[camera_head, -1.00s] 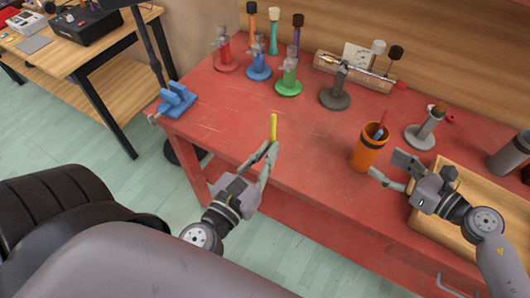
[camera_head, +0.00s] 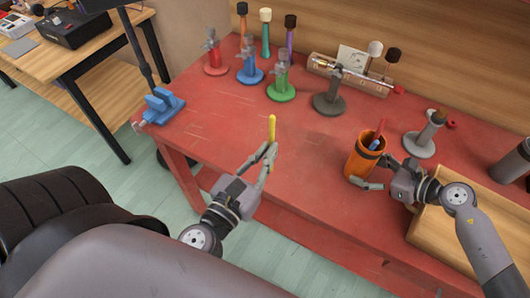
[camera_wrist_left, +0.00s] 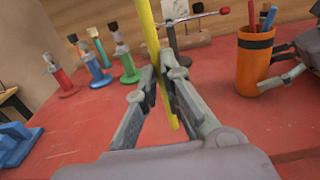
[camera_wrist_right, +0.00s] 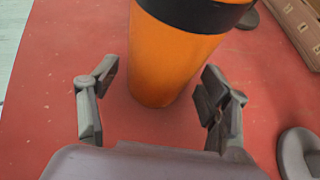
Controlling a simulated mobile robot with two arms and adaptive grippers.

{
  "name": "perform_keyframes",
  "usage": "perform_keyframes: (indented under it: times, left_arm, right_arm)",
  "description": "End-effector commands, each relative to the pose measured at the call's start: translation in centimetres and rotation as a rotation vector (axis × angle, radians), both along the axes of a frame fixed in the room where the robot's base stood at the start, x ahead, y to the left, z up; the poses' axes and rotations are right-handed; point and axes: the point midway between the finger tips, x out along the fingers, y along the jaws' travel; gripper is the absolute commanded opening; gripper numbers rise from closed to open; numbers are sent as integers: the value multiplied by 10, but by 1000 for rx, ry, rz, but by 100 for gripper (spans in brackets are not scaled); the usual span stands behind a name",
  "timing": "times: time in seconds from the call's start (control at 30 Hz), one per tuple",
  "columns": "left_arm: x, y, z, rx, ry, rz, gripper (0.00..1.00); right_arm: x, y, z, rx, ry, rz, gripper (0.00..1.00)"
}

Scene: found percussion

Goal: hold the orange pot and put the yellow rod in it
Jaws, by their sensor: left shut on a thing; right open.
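The orange pot (camera_head: 361,160), with a black band near its rim, stands upright on the red table with a red rod and a blue rod in it. It also shows in the right wrist view (camera_wrist_right: 170,55). My right gripper (camera_head: 372,172) is open, with its fingers on either side of the pot's lower part; in the right wrist view gaps show between the fingers and the pot. My left gripper (camera_head: 266,158) is shut on the yellow rod (camera_head: 272,128), holding it nearly upright left of the pot. The rod also shows in the left wrist view (camera_wrist_left: 150,40).
Red, blue and green stands (camera_head: 281,88) and a dark grey stand (camera_head: 329,103) are at the back. A wooden rack (camera_head: 350,75) stands behind them. A grey stand (camera_head: 420,145) is right of the pot. A wooden tray (camera_head: 440,240) lies at the front right. A blue vise (camera_head: 162,106) sits at the left edge.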

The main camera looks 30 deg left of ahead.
Motion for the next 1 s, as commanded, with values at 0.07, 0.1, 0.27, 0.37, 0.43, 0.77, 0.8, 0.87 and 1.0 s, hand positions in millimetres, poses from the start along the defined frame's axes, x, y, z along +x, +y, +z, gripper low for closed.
perform_keyframes:
  times: [0.07, 0.1, 0.27, 0.37, 0.43, 0.77, 0.8, 0.87, 1.0]
  left_arm:
    - [0, 0, -7, 0, 0, 0, 0]
    - [0, 0, -8, 0, 0, 0, 0]
    - [0, 0, -10, 0, 0, 0, 0]
    - [0, 0, -10, 0, 0, 0, 0]
    - [0, 0, -10, 0, 0, 0, 0]
    - [0, 0, -10, 0, 0, 0, 0]
    - [0, 0, -10, 0, 0, 0, 0]
    - [0, 0, -10, 0, 0, 0, 0]
    - [0, 0, -10, 0, 0, 0, 0]
  right_arm:
    - [2, 7, -6, 0, 0, 1, 71]
    - [3, 9, -7, 0, 0, 1, 71]
    - [5, 15, -9, 1, -1, 0, 71]
    - [5, 16, -9, 1, 0, 0, 71]
    - [5, 16, -8, 0, 0, 0, 71]
    - [5, 15, -9, 0, 1, 0, 57]
    - [5, 15, -9, 0, 1, 0, 55]
    - [4, 15, -9, 0, 1, 0, 51]
    - [4, 15, -9, 0, 1, 0, 41]
